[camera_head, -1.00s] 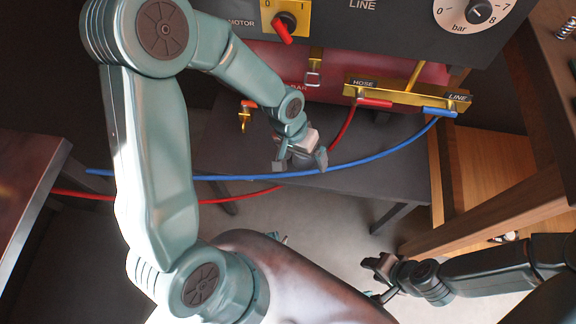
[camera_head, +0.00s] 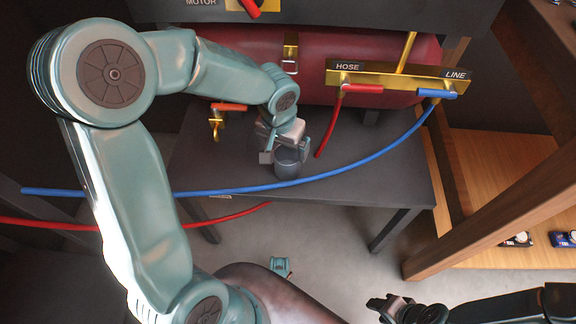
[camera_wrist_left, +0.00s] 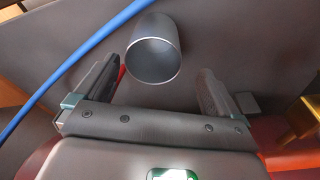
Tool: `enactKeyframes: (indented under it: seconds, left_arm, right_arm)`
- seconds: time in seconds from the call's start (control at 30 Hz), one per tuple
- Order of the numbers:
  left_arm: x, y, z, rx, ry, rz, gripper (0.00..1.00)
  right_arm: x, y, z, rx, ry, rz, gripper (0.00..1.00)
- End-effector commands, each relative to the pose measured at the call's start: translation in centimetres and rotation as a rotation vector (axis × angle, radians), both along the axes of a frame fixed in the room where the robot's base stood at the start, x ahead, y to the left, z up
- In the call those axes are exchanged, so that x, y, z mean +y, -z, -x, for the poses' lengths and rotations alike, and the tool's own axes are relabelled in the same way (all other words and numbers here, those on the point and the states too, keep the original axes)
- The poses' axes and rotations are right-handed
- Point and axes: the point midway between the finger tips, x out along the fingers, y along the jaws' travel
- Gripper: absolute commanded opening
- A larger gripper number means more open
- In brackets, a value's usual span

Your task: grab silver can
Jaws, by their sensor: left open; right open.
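The silver can (camera_head: 288,163) stands on a dark low table (camera_head: 370,185) under the red tank. It is grey and open at the top, and it also shows in the left wrist view (camera_wrist_left: 153,57). My left gripper (camera_head: 285,155) is open at the can, coming from the far side. In the left wrist view its two fingers (camera_wrist_left: 158,88) are spread wide, with the can just beyond the tips and roughly between them. I cannot tell whether a finger touches it. My right gripper (camera_head: 384,305) is open and empty at the lower right, far from the can.
A blue hose (camera_head: 350,168) runs across the table's front, close before the can. A red hose (camera_head: 330,128) hangs behind it. A brass bar with HOSE and LINE valves (camera_head: 400,76) is above right. A brass tap (camera_head: 216,122) is left of the gripper.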

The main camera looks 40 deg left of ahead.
Motion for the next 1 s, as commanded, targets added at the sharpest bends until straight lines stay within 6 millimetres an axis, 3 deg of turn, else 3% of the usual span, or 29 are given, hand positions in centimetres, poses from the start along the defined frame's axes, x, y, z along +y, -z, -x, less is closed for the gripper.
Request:
enactKeyframes:
  seconds: [0.17, 0.4, 0.63, 0.67, 0.83, 1.0]
  left_arm:
    - [-0.3, 1.4, -0.1, 0.001, 0.003, 0.001, 0.97]
    - [-0.9, 5.2, -0.6, 0.002, 0.004, 0.001, 0.97]
    - [-0.9, 5.3, -0.8, -0.001, 0.005, 0.001, 0.97]
    - [-0.9, 5.3, -0.8, -0.001, 0.005, 0.001, 0.93]
    - [-0.9, 5.3, -0.8, -0.001, 0.005, 0.000, 0.39]
    - [-0.9, 5.3, -0.8, -0.001, 0.005, 0.001, 0.39]
  right_arm:
    - [0.0, 0.7, 0.0, 0.000, 0.000, 0.000, 0.43]
    - [0.0, 2.5, 0.0, -0.001, 0.001, 0.000, 0.43]
    - [0.0, 2.4, 0.0, -0.001, 0.001, 0.000, 0.43]
    - [0.0, 2.4, 0.0, -0.001, 0.001, 0.000, 0.43]
    - [0.0, 2.4, 0.0, -0.001, 0.001, 0.000, 0.43]
    - [0.0, 2.4, 0.0, -0.001, 0.001, 0.000, 0.43]
